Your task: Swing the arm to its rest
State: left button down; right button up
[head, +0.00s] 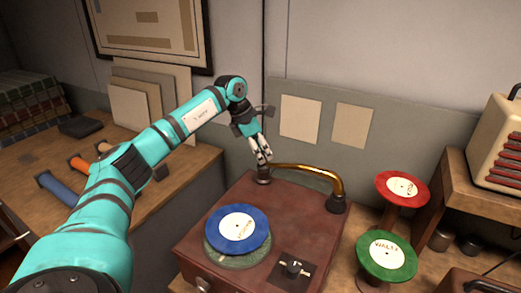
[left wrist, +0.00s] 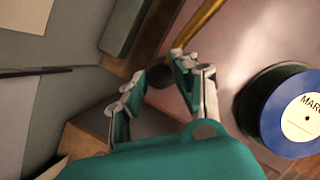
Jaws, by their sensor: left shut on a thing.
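The record player's brass arm (head: 308,171) curves over the back of a red-brown player box (head: 190,245). Its dark pivot base (head: 337,204) is at the right and its dark head (head: 263,177) at the left back. My left gripper (head: 264,157) points down at that head and is shut on it. In the left wrist view the brass arm (left wrist: 197,24) runs down to the dark head (left wrist: 160,76) between the fingers (left wrist: 158,88). A blue record (head: 237,228) lies on the green turntable (head: 235,258), apart from the arm. My right gripper is not in view.
A dark knob plate (head: 290,270) sits at the box's front right. A red record (head: 402,189) and a green record (head: 386,255) rest on stands to the right. A cream radio (head: 497,145) stands on a shelf. Colored rolls (head: 80,164) lie on the left counter.

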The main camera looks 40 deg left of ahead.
pick_arm(q)
jog(key=shift+w+r, duration=0.1)
jog(key=shift+r, duration=0.05)
jog(key=c, duration=1.3)
grip_release()
jog(key=shift+c, duration=0.2)
jog(key=o, duration=0.3)
jog(key=shift+w, duration=0.15)
jog(key=v, duration=1.1)
jog(key=shift+a+r, duration=0.1)
jog(key=shift+r, duration=0.25)
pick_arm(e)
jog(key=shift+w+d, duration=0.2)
